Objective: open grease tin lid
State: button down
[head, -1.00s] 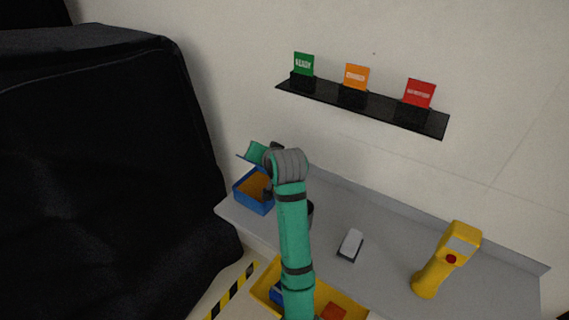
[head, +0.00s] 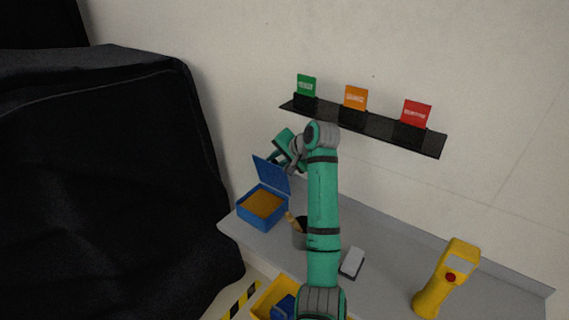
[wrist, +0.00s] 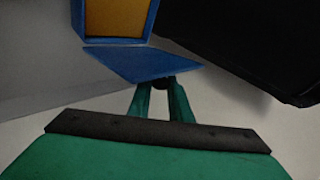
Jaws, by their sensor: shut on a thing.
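The grease tin (head: 260,209) is a blue box with orange-brown contents, standing at the left end of the grey shelf. Its blue lid (head: 272,175) is raised, tilted up and back, with the opening uncovered. In the wrist view the tin (wrist: 116,18) is at the top and the lid (wrist: 143,63) spans the middle. My gripper (wrist: 161,84) has its green fingers at the lid's edge, shut on a small dark piece there. In the head view my gripper (head: 272,160) is up beside the lid's top; its fingertips are small there.
A dark cup (head: 300,232) with a tan handle stands right of the tin. A grey-white block (head: 352,263) and a yellow handheld device (head: 447,277) are further right. A yellow bin (head: 262,300) is below. A black covered cart (head: 110,190) is close on the left. A black card shelf (head: 370,124) is above.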

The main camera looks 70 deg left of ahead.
dwell(0.4)
jog(key=c, duration=1.6)
grip_release()
jog(key=shift+c, duration=0.2)
jog(key=v, duration=1)
jog(key=shift+w+d+r, duration=0.2)
